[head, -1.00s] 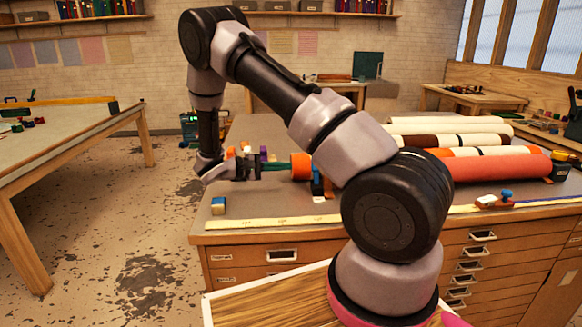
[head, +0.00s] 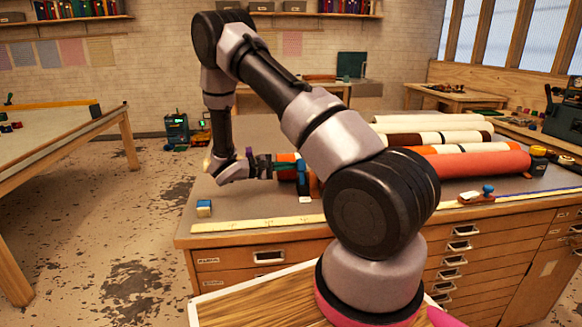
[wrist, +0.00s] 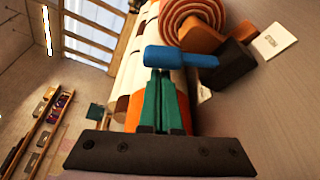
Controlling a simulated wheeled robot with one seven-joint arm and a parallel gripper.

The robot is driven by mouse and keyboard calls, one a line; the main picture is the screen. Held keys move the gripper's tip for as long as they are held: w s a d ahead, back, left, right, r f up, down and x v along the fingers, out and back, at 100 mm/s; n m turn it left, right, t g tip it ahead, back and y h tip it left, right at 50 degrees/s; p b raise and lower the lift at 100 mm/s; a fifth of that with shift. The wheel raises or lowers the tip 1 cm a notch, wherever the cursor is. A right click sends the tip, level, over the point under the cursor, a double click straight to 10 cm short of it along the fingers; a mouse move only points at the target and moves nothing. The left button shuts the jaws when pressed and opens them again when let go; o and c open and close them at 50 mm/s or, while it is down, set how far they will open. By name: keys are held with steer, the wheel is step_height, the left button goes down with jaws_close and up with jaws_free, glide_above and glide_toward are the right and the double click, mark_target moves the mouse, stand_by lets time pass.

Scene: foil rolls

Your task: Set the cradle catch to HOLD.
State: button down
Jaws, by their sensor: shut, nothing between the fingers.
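In the wrist view my gripper (wrist: 165,88) has its teal fingers shut and empty. Its tips are at the blue lever (wrist: 182,57) of the catch, which lies across the picture just beyond them. I cannot tell whether they touch. The lever is by a black block (wrist: 230,66) with an orange part (wrist: 193,38) beside the end of an orange roll (wrist: 193,12). A white label (wrist: 273,41) has small writing I cannot read surely. In the head view my gripper (head: 292,167) reaches right to the blue catch (head: 302,182) at the rolls' left end.
Several rolls (head: 470,165) lie across the bench, right of my arm. A yellow measuring strip (head: 250,225) runs along its front edge. A small blue-and-white block (head: 204,208) stands at the front left. A second small blue-topped item (head: 476,195) lies at the right.

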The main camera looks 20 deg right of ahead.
mark_target(298, 164)
steer(key=shift+s+a+r+m, duration=0.1)
steer(key=shift+s+r+m, duration=0.15)
steer(key=shift+m, duration=0.25)
steer(key=m, duration=0.1)
steer(key=s+m+h, duration=0.1)
steer(key=s+m, duration=0.1)
steer(key=shift+s+a+r+m+h, duration=0.1)
steer(key=shift+a+r+m+h, duration=0.2)
steer(key=shift+a+r+h, duration=0.1)
steer(key=m, duration=0.1)
steer(key=s+m, duration=0.1)
steer(key=s+m+h, duration=0.1)
steer(key=shift+a+m, duration=0.25)
steer(key=shift+m, duration=0.15)
steer(key=shift+s, duration=0.35)
steer(key=shift+s+a, duration=0.1)
steer(key=shift+s, duration=0.05)
step_height(298, 164, up, 10)
stand_by(0.5)
stand_by(0.3)
